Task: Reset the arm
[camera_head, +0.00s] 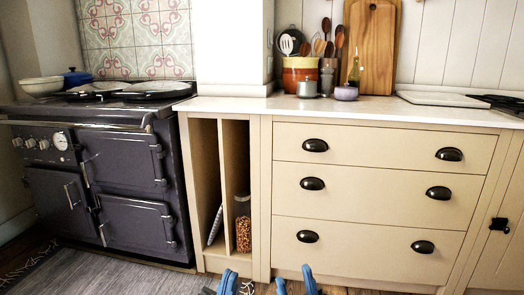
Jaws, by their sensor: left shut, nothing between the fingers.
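My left gripper (228,283) shows as a blue finger tip at the bottom edge, left of centre. It is shut and empty. My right gripper (294,284) shows as blue parts at the bottom edge, just right of it; the frame cuts it off, and whether its fingers are open or shut is unclear. Both point toward the cabinet base and appear to touch nothing. The rest of both arms is out of view.
A cream drawer cabinet (384,190) with dark cup handles faces me. A dark range cooker (120,170) stands at left. Between them, an open niche holds a jar (243,222). On the counter (225,103) stand an orange utensil pot (298,72) and a wooden board (371,45).

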